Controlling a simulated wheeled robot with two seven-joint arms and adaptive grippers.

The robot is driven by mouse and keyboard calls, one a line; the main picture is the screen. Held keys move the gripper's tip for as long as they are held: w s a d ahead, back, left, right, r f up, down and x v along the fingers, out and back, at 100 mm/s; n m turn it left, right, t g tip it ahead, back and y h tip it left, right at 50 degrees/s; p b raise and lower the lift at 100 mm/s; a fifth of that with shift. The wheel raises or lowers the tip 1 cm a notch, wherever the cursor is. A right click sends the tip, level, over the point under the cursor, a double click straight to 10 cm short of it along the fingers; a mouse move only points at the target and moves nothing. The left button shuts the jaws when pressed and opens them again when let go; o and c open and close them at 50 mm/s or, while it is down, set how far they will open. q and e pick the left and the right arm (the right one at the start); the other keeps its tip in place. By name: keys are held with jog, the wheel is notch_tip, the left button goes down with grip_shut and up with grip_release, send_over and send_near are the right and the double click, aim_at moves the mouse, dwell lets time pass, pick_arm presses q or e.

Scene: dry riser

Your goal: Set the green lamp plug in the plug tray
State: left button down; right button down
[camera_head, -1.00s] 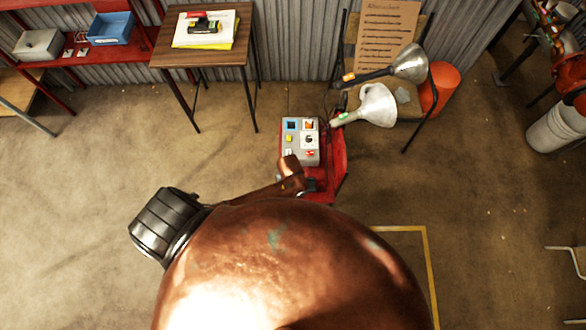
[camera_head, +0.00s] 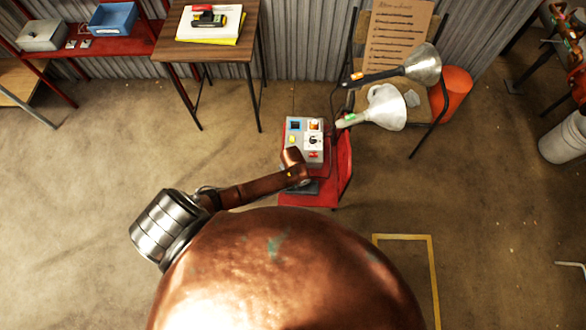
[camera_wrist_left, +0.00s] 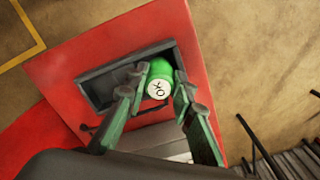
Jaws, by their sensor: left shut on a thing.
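The green lamp plug (camera_wrist_left: 159,79) shows a round white end face with dark letters. In the left wrist view my left gripper (camera_wrist_left: 158,88) is shut on it, with a finger on either side. The plug is over or in the right end of the dark-rimmed plug tray (camera_wrist_left: 97,92), which is set in a red surface; I cannot tell whether it touches the tray floor. In the head view the dark tray (camera_head: 304,187) shows low on the red stand, and the plug and gripper fingers are hidden behind my arm. My right gripper is not in view.
A grey control box (camera_head: 305,138) with colored switches stands on the red stand (camera_head: 343,165). A wooden table (camera_head: 207,45) stands at the back left. Floor to the left is clear.

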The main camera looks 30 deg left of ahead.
pick_arm(q)
jog(key=c, duration=2)
grip_release()
jog(key=shift+c, duration=0.2)
jog(key=o, duration=0.4)
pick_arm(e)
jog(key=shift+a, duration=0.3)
pick_arm(q)
notch_tip(320, 180, up, 12)
jog(key=p, duration=0.4)
jog(key=shift+r, duration=0.1)
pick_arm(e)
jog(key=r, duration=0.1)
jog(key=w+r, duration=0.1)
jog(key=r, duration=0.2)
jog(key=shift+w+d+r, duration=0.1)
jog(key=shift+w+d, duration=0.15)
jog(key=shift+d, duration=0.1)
